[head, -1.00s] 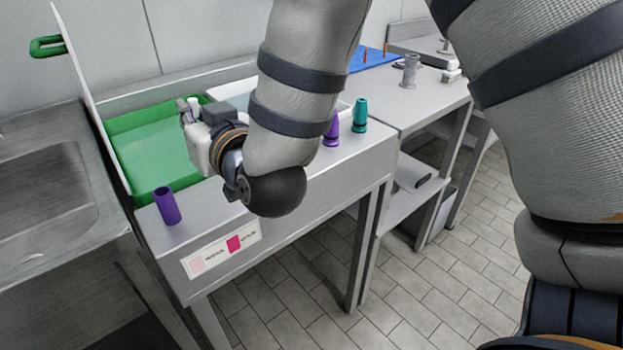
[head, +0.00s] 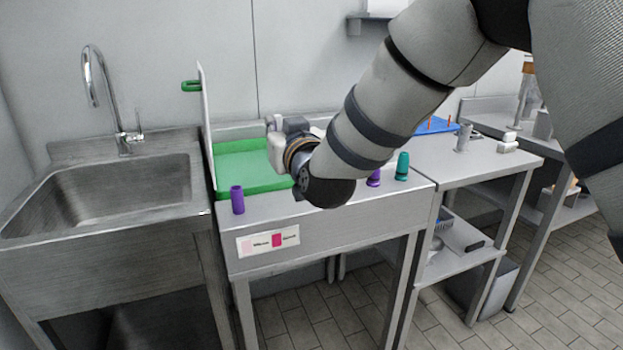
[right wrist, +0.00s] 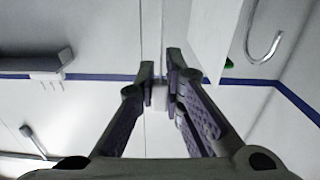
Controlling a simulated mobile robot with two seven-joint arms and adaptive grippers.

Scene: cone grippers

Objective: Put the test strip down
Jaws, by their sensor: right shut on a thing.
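My right gripper (head: 275,124) is over the back right part of the green tray, with its arm coming in from the right. In the right wrist view, its fingers (right wrist: 160,92) are closed on a small pale piece, the test strip (right wrist: 160,98). Only a short white bit of the strip shows between the fingertips; I cannot make it out in the head view. A label with pale pink and magenta patches (head: 268,241) is on the front of the bench. My left gripper is not in view.
A steel sink (head: 100,195) is at left.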

